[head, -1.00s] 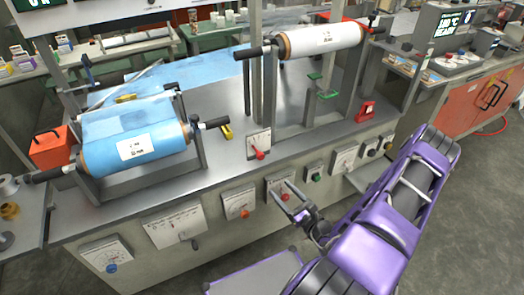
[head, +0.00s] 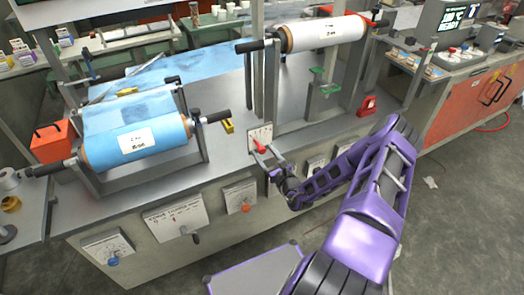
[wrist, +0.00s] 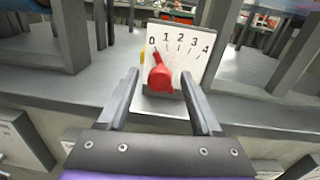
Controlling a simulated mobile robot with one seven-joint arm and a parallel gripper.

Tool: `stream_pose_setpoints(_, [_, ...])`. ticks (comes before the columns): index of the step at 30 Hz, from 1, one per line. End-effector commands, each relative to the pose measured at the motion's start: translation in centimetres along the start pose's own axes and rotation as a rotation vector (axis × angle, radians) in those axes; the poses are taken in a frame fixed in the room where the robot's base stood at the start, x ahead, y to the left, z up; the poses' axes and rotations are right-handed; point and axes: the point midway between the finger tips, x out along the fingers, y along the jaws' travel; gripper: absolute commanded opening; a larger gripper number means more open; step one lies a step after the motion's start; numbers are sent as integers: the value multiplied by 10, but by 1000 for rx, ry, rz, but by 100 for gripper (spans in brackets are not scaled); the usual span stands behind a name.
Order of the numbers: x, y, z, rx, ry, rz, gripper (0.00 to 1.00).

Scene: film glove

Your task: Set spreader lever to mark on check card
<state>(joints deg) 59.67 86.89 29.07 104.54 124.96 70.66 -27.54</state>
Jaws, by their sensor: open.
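A red-knobbed lever (wrist: 160,78) sits on an upright white scale plate (wrist: 183,44) marked 0 to 4, at the machine's front edge. The lever's tip seems to lie near the 0 and 1 end. In the wrist view my gripper (wrist: 158,80) is open, one finger on each side of the red knob. I cannot see clear contact. I cannot tell which card is the check card; a printed white card (head: 175,215) is on the front panel.
Other dials line the front panel, including a red-knobbed one (head: 240,195) and a blue-knobbed one (head: 108,247). A blue film roll (head: 105,150) and a white roll (head: 325,33) rest on stands. Metal posts (head: 271,85) rise behind the scale plate.

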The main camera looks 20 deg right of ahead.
Motion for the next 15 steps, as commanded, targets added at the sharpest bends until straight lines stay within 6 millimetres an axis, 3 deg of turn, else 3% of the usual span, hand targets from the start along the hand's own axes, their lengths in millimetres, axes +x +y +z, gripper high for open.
stream_pose_setpoints(6, [16, 0, 0, 1, 0, 1, 66])
stream_pose_setpoints(14, [16, 0, 0, 1, 0, 0, 66])
stream_pose_setpoints(15, [16, 0, 0, 1, 0, 0, 61])
